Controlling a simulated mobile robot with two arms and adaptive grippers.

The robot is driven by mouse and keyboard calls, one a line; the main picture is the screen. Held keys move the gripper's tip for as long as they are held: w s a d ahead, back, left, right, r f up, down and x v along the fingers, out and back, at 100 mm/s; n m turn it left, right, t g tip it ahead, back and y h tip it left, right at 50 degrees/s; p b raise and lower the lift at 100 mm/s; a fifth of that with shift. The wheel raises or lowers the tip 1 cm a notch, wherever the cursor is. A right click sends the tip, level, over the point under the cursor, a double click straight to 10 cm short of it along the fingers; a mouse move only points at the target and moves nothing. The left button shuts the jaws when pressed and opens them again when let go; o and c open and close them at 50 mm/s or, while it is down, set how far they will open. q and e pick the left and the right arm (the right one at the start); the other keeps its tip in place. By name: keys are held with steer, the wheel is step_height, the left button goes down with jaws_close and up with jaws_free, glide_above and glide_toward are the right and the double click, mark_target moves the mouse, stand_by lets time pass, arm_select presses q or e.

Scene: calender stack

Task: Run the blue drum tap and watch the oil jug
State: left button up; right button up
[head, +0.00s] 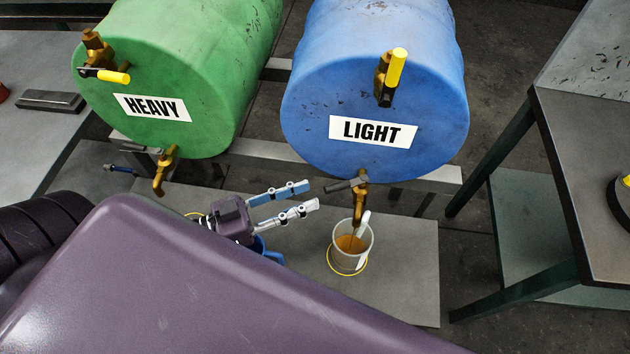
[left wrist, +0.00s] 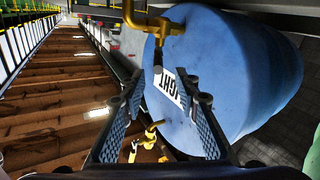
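The blue drum (head: 350,80), labelled LIGHT, lies on its side on a rack. Its lower brass tap (head: 360,200) has a dark lever (head: 346,185) pointing left. The pale oil jug (head: 342,262) stands under this tap, inside a yellow ring, with amber oil in it. A thin brown streak shows between spout and oil; I cannot tell surely that it is flowing. My left gripper (head: 311,196) is open and empty, left of the tap and apart from it. The left wrist view shows its fingers (left wrist: 168,88) spread before the blue drum (left wrist: 245,75). My right gripper is out of view.
A green drum (head: 190,65), labelled HEAVY, lies to the left with its own lower tap (head: 163,172). A blue vessel (head: 270,254) is partly hidden behind my left gripper. A dark-framed table (head: 595,130) stands at right. Bare platform (head: 405,270) lies right of the jug.

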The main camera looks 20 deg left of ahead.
mark_target(332, 187)
arm_select(q)
steer(key=b, duration=0.4)
steer(key=shift+s+a+f, duration=0.15)
steer(key=shift+s+f, duration=0.2)
steer(key=shift+f, duration=0.05)
steer(key=shift+r+p+x, duration=0.2)
steer(key=shift+x, duration=1.75)
steer(key=shift+r+p+x, duration=0.15)
steer(key=shift+p+x, duration=0.05)
steer(key=shift+x, duration=1.75)
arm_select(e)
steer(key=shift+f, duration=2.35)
arm_select(q)
jaws_close()
